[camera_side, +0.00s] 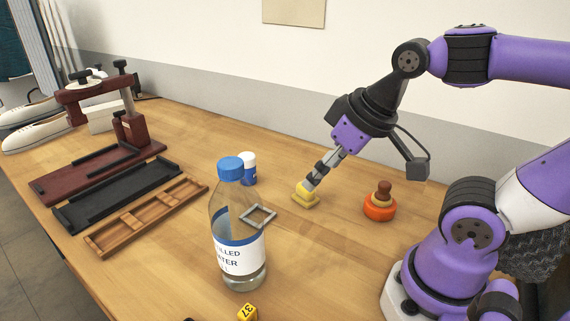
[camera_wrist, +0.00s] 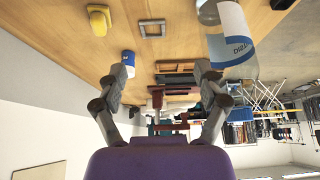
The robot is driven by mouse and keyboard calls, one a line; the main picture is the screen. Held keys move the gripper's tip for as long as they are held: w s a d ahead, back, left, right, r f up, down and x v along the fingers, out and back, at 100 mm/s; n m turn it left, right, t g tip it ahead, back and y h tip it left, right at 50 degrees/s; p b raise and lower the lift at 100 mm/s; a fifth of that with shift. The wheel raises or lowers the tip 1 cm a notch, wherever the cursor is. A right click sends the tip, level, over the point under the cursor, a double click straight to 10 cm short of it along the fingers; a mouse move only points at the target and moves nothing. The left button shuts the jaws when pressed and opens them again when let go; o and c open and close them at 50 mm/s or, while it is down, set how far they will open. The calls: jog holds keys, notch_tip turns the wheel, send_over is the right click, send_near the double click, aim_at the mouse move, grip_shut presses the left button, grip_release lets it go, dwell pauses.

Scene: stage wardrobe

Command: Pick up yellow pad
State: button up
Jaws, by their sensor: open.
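The yellow pad (camera_side: 301,202) lies on the wooden table, with a raised part on top. It also shows at the top left of the wrist view (camera_wrist: 98,20). My gripper (camera_side: 312,180) points down and to the left, and its fingertips overlap the pad's upper part in the side view. In the wrist view my gripper (camera_wrist: 160,71) is open, with nothing between its fingers. The pad appears there beyond the left finger, outside the gap. Whether a finger touches the pad cannot be told.
An orange round item with a brown knob (camera_side: 380,208) stands right of the pad. Trays (camera_side: 150,215) and a dark red press (camera_side: 130,128) stand farther left.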

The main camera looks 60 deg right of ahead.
jog(key=shift+c, duration=1)
jog(key=m+g, duration=0.3)
jog(key=g, duration=0.2)
send_over(306, 193)
jog(key=d, duration=0.1)
notch_tip(306, 193, down, 5)
jog(key=shift+g, duration=0.3)
jog(key=f, duration=0.3)
jog(key=w+f, duration=0.1)
jog(key=f, duration=0.1)
jog(key=shift+d, duration=0.35)
notch_tip(306, 193, down, 6)
jog(key=shift+f, duration=0.1)
